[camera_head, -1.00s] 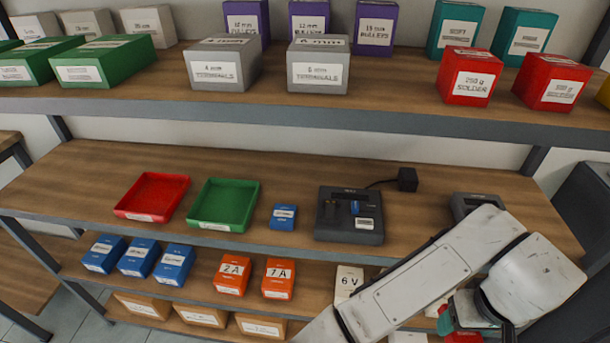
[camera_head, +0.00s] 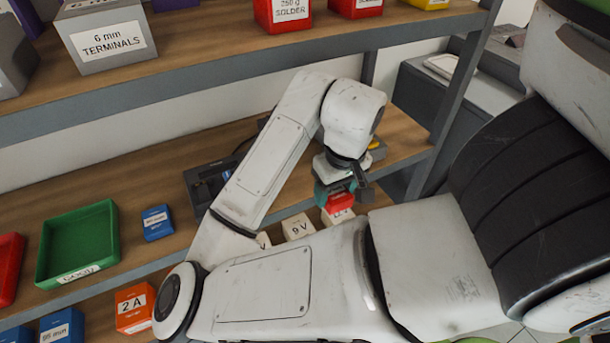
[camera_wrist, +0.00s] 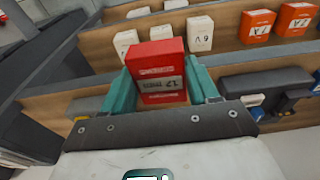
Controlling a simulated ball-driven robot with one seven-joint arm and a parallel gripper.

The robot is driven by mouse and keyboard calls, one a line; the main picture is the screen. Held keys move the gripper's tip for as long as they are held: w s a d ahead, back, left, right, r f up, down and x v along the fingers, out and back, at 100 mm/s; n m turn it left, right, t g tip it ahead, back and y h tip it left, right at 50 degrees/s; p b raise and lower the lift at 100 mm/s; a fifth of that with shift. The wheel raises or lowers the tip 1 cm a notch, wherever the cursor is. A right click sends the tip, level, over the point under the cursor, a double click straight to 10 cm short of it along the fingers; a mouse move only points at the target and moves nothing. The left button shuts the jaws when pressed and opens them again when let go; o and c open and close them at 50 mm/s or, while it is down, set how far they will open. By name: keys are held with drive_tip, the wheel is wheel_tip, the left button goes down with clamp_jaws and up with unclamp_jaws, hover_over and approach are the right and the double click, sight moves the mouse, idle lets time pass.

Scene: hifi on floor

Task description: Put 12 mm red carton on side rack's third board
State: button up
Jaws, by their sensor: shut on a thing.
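The red carton (camera_wrist: 157,68) has a pale label with "12" on it, upside down in the wrist view. My gripper (camera_wrist: 162,88) is shut on the carton, with a teal finger on each side of it. In the head view my gripper (camera_head: 338,192) hangs at the front edge of the middle board (camera_head: 405,135), and the red carton (camera_head: 341,204) shows partly below the fingers. I cannot make out a separate side rack for certain.
A green tray (camera_head: 80,245), a small blue box (camera_head: 157,222) and a dark charger (camera_head: 208,182) stand on the middle board. White boxes (camera_head: 298,226) and orange boxes (camera_head: 134,306) stand below. A dark grey cabinet (camera_head: 425,95) is beyond the rack's right post (camera_head: 455,100).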

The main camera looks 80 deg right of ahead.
hover_over(306, 183)
drive_tip(key=shift+s+a+f+b, duration=0.15)
drive_tip(key=shift+f, duration=0.45)
drive_tip(key=shift+s+a+f+b, duration=0.1)
drive_tip(key=shift+f+b, duration=0.05)
drive_tip(key=shift+f, duration=0.45)
wheel_tip(306, 183, down, 4)
drive_tip(key=shift+r+b, duration=0.15)
drive_tip(key=shift+b, duration=0.55)
drive_tip(key=shift+w+d+f, duration=0.15)
drive_tip(key=shift+f, duration=0.35)
drive_tip(key=o, duration=1.3)
drive_tip(key=shift+r, duration=0.15)
drive_tip(key=r+p, duration=0.7)
drive_tip(key=p, duration=0.1)
drive_tip(key=shift+s+a+r, duration=0.15)
drive_tip(key=shift+s+a, duration=0.1)
drive_tip(key=shift+a, duration=0.1)
